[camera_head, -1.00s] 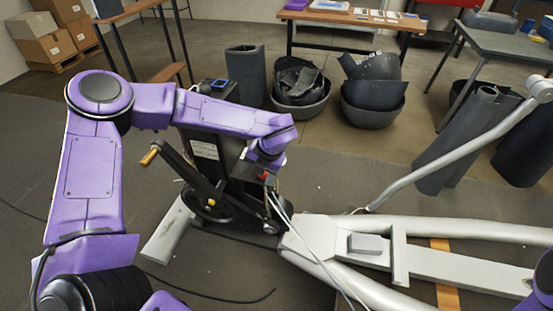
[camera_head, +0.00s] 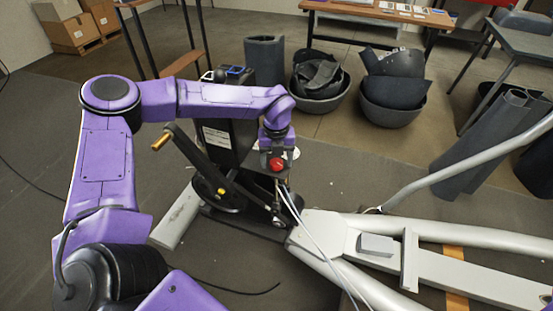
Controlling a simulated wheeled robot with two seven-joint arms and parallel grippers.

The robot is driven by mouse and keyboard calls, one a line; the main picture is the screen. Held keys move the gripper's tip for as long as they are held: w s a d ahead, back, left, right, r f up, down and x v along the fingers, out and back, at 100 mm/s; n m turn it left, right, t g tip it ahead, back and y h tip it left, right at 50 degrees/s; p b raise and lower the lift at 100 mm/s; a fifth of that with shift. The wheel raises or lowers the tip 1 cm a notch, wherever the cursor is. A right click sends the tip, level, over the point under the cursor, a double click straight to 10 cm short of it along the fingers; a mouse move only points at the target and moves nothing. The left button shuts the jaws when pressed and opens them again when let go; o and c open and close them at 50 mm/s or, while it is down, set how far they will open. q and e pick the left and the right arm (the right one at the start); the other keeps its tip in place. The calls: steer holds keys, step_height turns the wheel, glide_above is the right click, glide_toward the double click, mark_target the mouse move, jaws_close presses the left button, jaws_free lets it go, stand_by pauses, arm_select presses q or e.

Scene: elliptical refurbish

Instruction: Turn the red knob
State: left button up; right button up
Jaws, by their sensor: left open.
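The red knob (camera_head: 277,164) is on the front of the elliptical machine's black upright housing (camera_head: 226,138), near the middle of the camera_head view. My purple left arm reaches over the housing from the left, and its wrist bends down just above the knob. My left gripper (camera_head: 278,153) is open, small and dark below the wrist, close to the knob. Its fingertips are hard to make out, and I cannot tell whether they touch the knob. My right gripper is out of view.
A black crank with a yellow-tipped pedal pin (camera_head: 160,141) stands left of the knob. The machine's grey frame (camera_head: 440,265) and slanted grey bar (camera_head: 470,160) extend right. White cables hang below the knob. Dark tubs (camera_head: 318,103) and a wooden table (camera_head: 385,15) stand behind.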

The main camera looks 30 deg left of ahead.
arm_select(q)
steer(key=shift+c, duration=0.3)
steer(key=c, duration=1)
steer(key=shift+r, duration=0.1)
steer(key=m+p, duration=0.2)
steer(key=shift+r+m, duration=0.1)
steer(key=shift+m, duration=0.3)
steer(key=m+p, duration=0.3)
steer(key=shift+m, duration=0.3)
steer(key=m+p, duration=0.2)
steer(key=m, duration=0.2)
steer(key=shift+m+p, duration=0.95)
steer(key=shift+m, duration=1.15)
steer(key=shift+f, duration=0.2)
